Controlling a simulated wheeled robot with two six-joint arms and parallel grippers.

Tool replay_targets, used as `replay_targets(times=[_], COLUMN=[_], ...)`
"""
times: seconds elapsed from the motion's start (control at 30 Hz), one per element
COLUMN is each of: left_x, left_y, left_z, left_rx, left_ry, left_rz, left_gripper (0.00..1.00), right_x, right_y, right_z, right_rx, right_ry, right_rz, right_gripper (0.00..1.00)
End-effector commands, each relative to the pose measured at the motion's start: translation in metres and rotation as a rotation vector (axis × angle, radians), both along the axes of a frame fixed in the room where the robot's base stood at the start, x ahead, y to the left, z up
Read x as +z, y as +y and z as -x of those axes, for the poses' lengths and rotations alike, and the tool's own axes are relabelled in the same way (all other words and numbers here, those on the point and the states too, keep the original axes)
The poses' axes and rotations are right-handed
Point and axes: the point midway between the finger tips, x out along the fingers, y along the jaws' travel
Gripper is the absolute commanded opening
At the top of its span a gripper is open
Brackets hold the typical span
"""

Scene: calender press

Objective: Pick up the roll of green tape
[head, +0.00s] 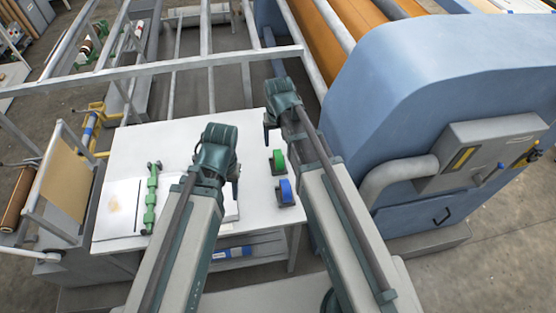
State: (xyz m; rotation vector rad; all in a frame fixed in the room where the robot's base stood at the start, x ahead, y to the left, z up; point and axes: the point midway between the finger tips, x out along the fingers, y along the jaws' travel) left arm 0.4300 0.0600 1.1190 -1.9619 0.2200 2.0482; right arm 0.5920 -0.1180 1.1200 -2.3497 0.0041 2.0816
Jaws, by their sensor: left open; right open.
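The roll of green tape (279,161) sits in a small dark holder on the white table, in the gap between my two arms. My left gripper (236,190) is to the left of the tape, pointing down over the table, open and apart from the tape. My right gripper (267,136) is above and slightly left of the tape near the table's far right part, open and empty. My arm links hide parts of the table.
A roll of blue tape (286,190) in a similar holder stands just nearer than the green one. A green tool (152,198) lies on the left of the white table (255,210). A large blue machine (440,110) stands close on the right. Metal rails (150,71) run behind.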

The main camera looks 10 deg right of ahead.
Motion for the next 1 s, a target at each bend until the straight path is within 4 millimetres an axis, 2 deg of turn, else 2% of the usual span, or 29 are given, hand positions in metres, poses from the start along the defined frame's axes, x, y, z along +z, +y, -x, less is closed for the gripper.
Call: replay_targets(times=[0.03, 0.5, 0.83, 1.0], left_x=[-0.011, -0.074, -0.078, -0.092], left_y=[0.0, 0.0, 0.0, 0.0], left_z=[0.0, 0.0, 0.0, 0.0], left_rx=[0.0, -0.012, -0.014, -0.014], left_ry=[0.0, 0.0, 0.0, 0.0], left_rz=[0.0, -0.001, -0.002, -0.002], left_gripper=[0.5, 0.5, 0.5, 0.5], right_x=[-0.011, -0.074, -0.079, -0.092], right_y=[0.0, -0.001, -0.001, -0.003], right_z=[-0.001, -0.009, -0.009, -0.011], right_rx=[0.0, 0.0, 0.0, -0.001], right_ry=[0.0, 0.0, 0.0, 0.0], right_rz=[0.0, 0.0, 0.0, 0.0], right_gripper=[0.7, 0.7, 0.7, 0.7])
